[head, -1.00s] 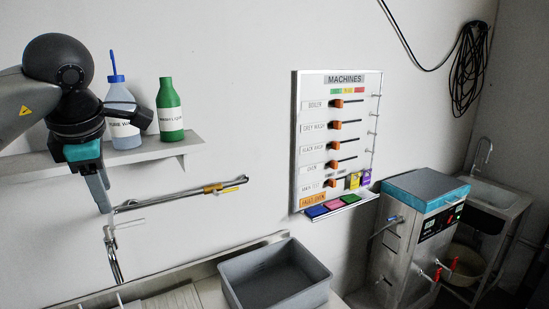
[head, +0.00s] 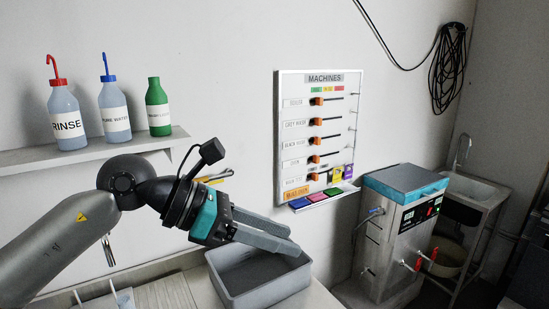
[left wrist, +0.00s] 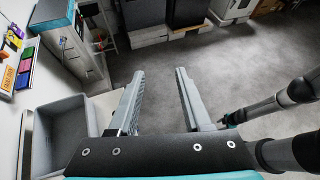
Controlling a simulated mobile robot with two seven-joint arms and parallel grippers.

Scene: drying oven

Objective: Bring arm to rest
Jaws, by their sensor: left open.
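My left gripper (head: 296,243) reaches in from the left in the head view. It is open and holds nothing, with its fingers pointing right, in front of and over the grey bin (head: 225,283). In the left wrist view the two fingers of my left gripper (left wrist: 160,75) stand well apart with grey floor beyond them. Dark links of what looks like my right arm (left wrist: 275,102) show at the right of that view, with a teal bit at their end. No fingers of my right gripper can be made out.
A shelf (head: 90,155) holds two wash bottles and a green bottle. A MACHINES board (head: 335,140) hangs on the wall. A steel machine with a blue top (head: 405,180) stands right of the bin, near a sink (head: 470,185). Open floor (left wrist: 240,65) shows in the wrist view.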

